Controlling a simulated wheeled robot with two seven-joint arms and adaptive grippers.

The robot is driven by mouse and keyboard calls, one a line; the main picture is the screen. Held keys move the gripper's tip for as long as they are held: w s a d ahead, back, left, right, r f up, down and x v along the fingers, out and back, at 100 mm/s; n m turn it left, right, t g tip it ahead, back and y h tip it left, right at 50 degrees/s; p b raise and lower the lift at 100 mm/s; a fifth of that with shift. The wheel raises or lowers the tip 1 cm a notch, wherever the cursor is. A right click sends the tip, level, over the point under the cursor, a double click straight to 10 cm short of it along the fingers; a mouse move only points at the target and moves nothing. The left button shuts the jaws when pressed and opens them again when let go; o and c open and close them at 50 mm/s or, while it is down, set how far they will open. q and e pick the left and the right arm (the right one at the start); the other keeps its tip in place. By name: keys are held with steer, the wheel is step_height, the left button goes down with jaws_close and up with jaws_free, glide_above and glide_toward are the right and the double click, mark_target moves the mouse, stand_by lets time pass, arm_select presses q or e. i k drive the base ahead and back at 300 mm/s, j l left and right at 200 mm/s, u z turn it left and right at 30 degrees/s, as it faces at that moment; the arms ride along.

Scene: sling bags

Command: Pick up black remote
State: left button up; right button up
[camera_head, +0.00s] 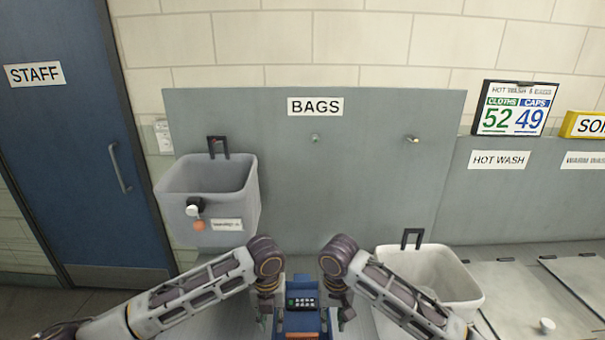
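A small black keypad-like object with light buttons and a green one, which looks like the black remote (302,302), shows at the bottom centre. It sits on a blue body (302,320) between my two arms. My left gripper (265,306) is just left of it, and my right gripper (344,308) is just right of it. Both point down and appear apart from the remote. Their fingers are small and partly hidden by the wrists, so I cannot tell whether they are open.
A grey bag (180,200) with a black hook hangs on the left of the grey BAGS board (370,170). Two pegs beside it are bare. A pale bag (465,285) stands behind my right arm. Grey lids (520,300) lie at right. A blue door (75,150) is at left.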

mark_target(302, 305)
steer(key=k, duration=1.3)
